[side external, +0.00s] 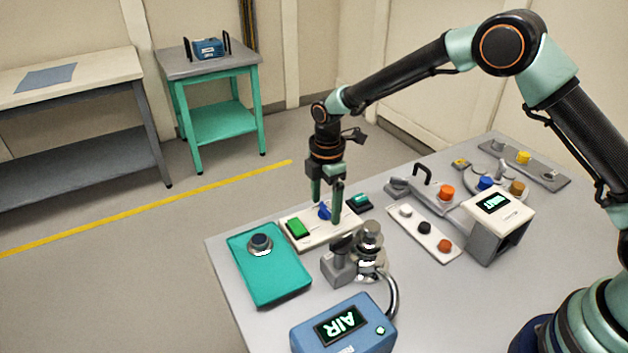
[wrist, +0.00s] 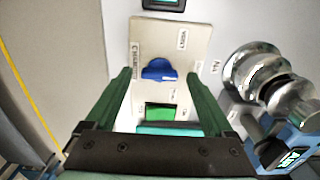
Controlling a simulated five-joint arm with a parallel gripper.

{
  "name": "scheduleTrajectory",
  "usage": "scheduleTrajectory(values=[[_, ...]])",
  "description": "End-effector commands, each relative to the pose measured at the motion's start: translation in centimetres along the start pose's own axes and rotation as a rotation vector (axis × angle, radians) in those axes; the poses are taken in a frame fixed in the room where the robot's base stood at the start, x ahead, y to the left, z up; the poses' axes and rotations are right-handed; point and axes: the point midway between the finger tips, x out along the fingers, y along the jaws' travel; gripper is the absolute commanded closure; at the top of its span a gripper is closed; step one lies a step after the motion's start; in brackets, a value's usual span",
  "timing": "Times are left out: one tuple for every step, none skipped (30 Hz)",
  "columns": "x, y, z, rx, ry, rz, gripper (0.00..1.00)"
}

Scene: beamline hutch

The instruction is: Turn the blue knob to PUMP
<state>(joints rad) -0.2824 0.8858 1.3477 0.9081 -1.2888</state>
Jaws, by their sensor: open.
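The blue knob (wrist: 159,69) sits on a pale panel (wrist: 150,36) beside a green square button (wrist: 160,112). A light mark shows on the knob's lower right edge in the wrist view. Small labels stand around it, too small to read surely. In the side view the knob (side external: 324,212) is partly hidden by a finger. My gripper (side external: 327,207) points down over the panel, its green fingers open on either side of the knob. It also shows in the wrist view (wrist: 158,79). I cannot tell whether the fingers touch the knob.
Metal valve fittings (side external: 369,250) stand close beside the panel. A blue box (side external: 345,325) has a display reading AIR. A teal tray (side external: 270,285) holds a round dark-topped part. A small dark display (side external: 359,202) sits behind the panel. A strip with buttons (side external: 424,228) lies to the right.

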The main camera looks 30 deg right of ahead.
Motion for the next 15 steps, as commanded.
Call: scheduleTrajectory(values=[[0.07,0.01,0.00,0.000,0.000,0.000,0.12],[0.09,0.02,0.00,0.000,0.000,0.001,0.12],[0.09,0.02,-0.01,0.000,0.000,0.001,0.12],[0.08,0.02,-0.01,0.000,0.000,0.001,0.12],[0.07,0.02,-0.01,0.000,0.000,0.001,0.12],[0.07,0.02,-0.01,0.000,0.000,0.001,0.12],[0.06,0.02,-0.01,0.000,0.000,0.001,0.12],[0.06,0.02,-0.01,0.000,0.000,0.001,0.20],[0.06,0.01,-0.01,0.000,0.000,0.000,0.35],[0.05,0.01,-0.01,0.000,0.000,0.000,0.47],[0.05,0.01,-0.01,0.000,0.000,0.000,0.58],[0.05,0.01,0.00,0.000,0.000,0.000,0.74],[0.05,0.01,0.00,0.000,0.000,0.000,0.85],[0.04,0.00,0.00,0.000,0.000,0.000,0.97],[0.04,0.00,0.00,0.000,0.000,0.000,0.98]])
